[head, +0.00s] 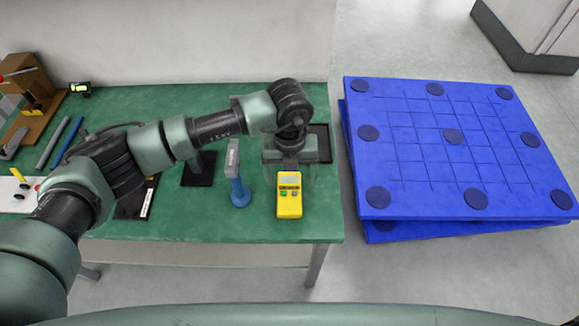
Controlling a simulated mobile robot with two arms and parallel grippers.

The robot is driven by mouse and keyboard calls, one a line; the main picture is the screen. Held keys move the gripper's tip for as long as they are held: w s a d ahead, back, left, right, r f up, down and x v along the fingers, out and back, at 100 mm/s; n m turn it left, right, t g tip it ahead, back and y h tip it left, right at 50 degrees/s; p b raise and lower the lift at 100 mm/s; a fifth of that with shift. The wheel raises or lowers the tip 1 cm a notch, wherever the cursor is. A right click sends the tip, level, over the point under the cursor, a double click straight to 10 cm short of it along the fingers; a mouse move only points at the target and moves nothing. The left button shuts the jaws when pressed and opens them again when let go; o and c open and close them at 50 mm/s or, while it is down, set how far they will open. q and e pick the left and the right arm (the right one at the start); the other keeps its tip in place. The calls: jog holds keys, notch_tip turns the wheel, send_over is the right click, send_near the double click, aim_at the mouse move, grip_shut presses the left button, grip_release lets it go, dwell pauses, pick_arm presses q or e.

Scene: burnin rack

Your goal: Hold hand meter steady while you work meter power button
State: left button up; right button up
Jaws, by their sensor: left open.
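The yellow hand meter (289,203) lies on the green bench near its front right corner. It has a pale grey display at the top and small coloured buttons, one green and one grey or reddish, below the display. My left gripper (289,172) comes down over the far end of the meter, its fingers open and around or just above that end. Whether the fingers touch the meter cannot be told. Which button is the power button cannot be read at this size. My right gripper is not in view.
Black stands (199,170) and a dark tray (320,140) sit close by on the green bench (320,222). Stacked blue pallets (450,150) stand on the floor to the right. The bench's front right corner is clear.

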aim_at(289, 191)
pick_arm(q)
jog(key=shift+w+a+f, duration=0.1)
jog(key=shift+a+f, duration=0.1)
notch_tip(289, 191, down, 6)
jog(key=shift+r+p, duration=0.1)
jog(key=shift+p, duration=0.7)
jog(key=shift+f, duration=0.75)
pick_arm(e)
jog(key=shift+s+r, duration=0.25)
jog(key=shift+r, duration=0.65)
pick_arm(q)
jog(key=c, duration=1.6)
jog(key=shift+c, duration=0.2)
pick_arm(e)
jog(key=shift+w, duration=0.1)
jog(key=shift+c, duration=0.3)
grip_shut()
